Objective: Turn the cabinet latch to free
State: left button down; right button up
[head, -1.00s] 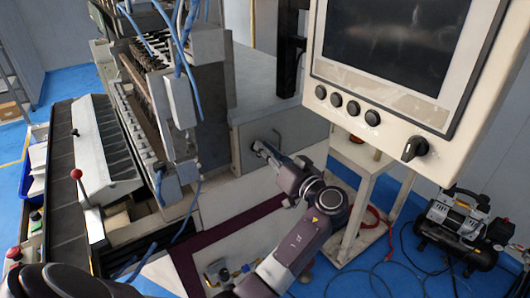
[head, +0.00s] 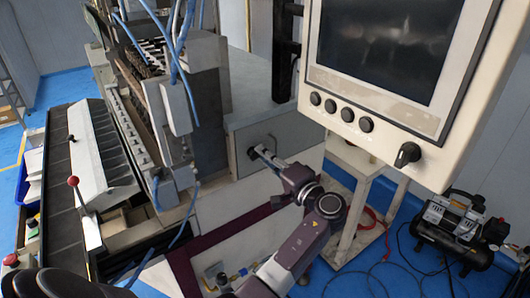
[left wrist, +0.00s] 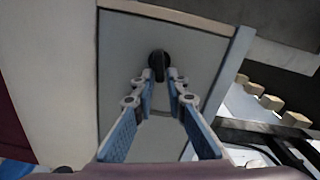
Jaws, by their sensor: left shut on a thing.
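The cabinet latch (left wrist: 158,62) is a small black round knob with an upright dark bar, on a grey cabinet panel (left wrist: 205,50). In the left wrist view my left gripper (left wrist: 160,76) has its two fingertips closed on the latch, one on either side. In the head view my left gripper (head: 256,152) reaches the front of the grey panel (head: 240,133), and its fingers cover most of the latch. The exact turn angle of the latch is hard to tell. My right gripper is not in view.
A control panel with a screen and knobs (head: 407,154) hangs close to the right of my arm. A white stand (head: 362,205) is below it. The winder with blue hoses (head: 170,45) is left. A compressor (head: 455,230) stands on the blue floor.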

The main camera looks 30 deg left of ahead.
pick_arm(q)
jog(key=shift+s+a+f+m+p, duration=0.15)
jog(key=shift+m+p, duration=0.15)
jog(key=shift+m, duration=0.4)
jog(key=shift+w+f+m+p, duration=0.15)
jog(key=shift+m+p, duration=0.1)
jog(key=shift+m, duration=0.45)
jog(key=shift+s, duration=0.1)
jog(key=c, duration=2)
grip_release()
jog(key=shift+a, duration=0.2)
jog(key=shift+c, duration=0.2)
